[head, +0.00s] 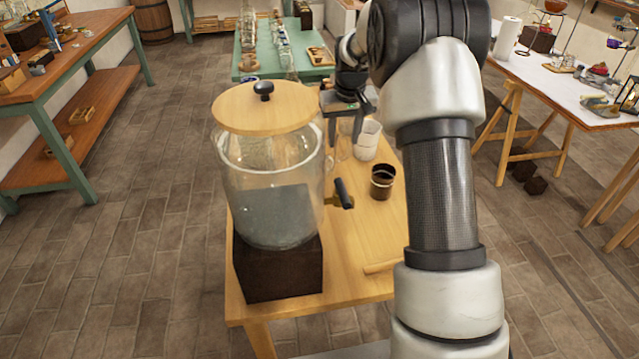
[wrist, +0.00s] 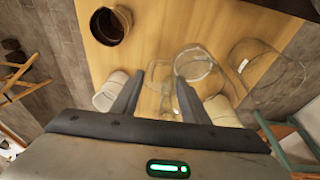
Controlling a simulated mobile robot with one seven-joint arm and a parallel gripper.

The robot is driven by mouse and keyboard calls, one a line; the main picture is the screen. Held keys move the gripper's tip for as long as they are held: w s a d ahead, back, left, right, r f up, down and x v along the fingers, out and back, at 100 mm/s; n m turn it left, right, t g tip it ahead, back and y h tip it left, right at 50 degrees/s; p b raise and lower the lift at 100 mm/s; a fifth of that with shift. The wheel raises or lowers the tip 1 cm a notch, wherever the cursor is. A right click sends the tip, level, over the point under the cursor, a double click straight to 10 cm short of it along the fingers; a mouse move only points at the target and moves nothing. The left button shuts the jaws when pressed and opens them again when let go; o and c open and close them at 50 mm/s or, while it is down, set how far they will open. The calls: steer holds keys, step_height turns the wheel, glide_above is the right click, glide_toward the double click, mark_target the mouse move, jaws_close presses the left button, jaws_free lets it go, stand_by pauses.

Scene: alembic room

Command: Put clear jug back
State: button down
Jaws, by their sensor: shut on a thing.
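My gripper (head: 346,128) is pointed down over the far part of the wooden table (head: 345,250), behind the lidded glass dispenser. In the wrist view my gripper (wrist: 158,92) is closed on a clear glass thing, the clear jug (wrist: 160,88), seen as faint outlines between the fingers. Its lower part is hard to make out, and I cannot tell whether it touches the table. In the head view the dispenser and fingers partly hide it.
The glass dispenser (head: 268,175), with wooden lid and side tap, stands on a dark block (head: 278,270). A whitish beaker (head: 367,140) and a dark brown cup (head: 382,182) are right of my gripper. A green table (head: 262,70) with glassware stands behind.

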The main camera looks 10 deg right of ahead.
step_height(320, 180, down, 9)
steer(key=shift+f, duration=0.2)
stand_by(0.3)
steer(key=shift+b, duration=0.3)
steer(key=shift+f, duration=0.2)
steer(key=c, duration=1)
jaws_free()
steer(key=v, duration=1.2)
steer(key=shift+s+r+p, duration=0.1)
steer(key=shift+r+p, duration=0.05)
steer(key=shift+p, duration=0.2)
